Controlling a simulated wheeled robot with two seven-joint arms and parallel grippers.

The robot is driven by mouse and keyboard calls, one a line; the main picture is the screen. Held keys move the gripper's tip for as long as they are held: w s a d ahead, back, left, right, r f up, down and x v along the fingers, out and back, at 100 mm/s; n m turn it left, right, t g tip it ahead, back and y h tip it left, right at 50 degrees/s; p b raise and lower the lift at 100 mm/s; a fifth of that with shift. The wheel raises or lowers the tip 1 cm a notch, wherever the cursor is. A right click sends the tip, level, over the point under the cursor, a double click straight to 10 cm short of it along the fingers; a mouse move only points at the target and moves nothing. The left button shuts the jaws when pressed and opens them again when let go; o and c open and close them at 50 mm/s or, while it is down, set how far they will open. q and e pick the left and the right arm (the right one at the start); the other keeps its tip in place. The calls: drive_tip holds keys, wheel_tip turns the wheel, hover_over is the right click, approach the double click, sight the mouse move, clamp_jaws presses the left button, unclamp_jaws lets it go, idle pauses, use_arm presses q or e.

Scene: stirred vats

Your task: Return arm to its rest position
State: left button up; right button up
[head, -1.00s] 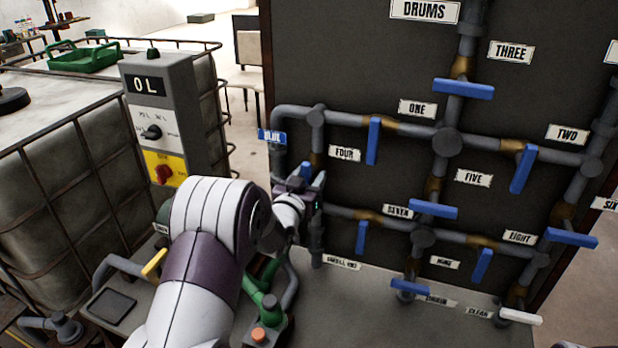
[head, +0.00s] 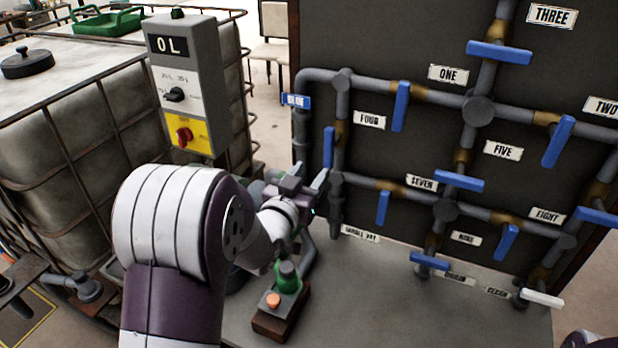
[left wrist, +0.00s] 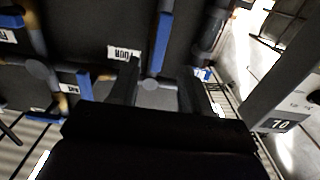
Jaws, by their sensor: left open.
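My left gripper (head: 310,182) is open and empty in front of the pipe panel (head: 400,50). It is just below the upright blue handle of valve four (head: 329,147), beside the label FOUR (head: 369,119). In the left wrist view the two dark fingers (left wrist: 158,88) are spread apart, and a blue handle (left wrist: 160,44) shows beyond the gap between them. I see no contact between fingers and handle. My left arm reaches in from the lower left of the head view. My right gripper is not in view.
A grey control box (head: 187,85) with a red switch stands at the left by a caged vat (head: 70,130). Several blue valve handles jut from the panel; the counter front (head: 400,310) is clear.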

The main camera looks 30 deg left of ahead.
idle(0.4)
use_arm(q)
drive_tip(key=s+f+n+g, duration=0.1)
drive_tip(key=s+f+g, duration=0.85)
drive_tip(key=f, duration=0.35)
drive_tip(key=s+d+m+g+h+p, duration=0.1)
drive_tip(key=s+d+m+g, duration=0.1)
drive_tip(key=s+d+g, duration=0.5)
drive_tip(key=s+d, duration=0.2)
drive_tip(key=d, duration=0.1)
drive_tip(key=shift+s, duration=0.3)
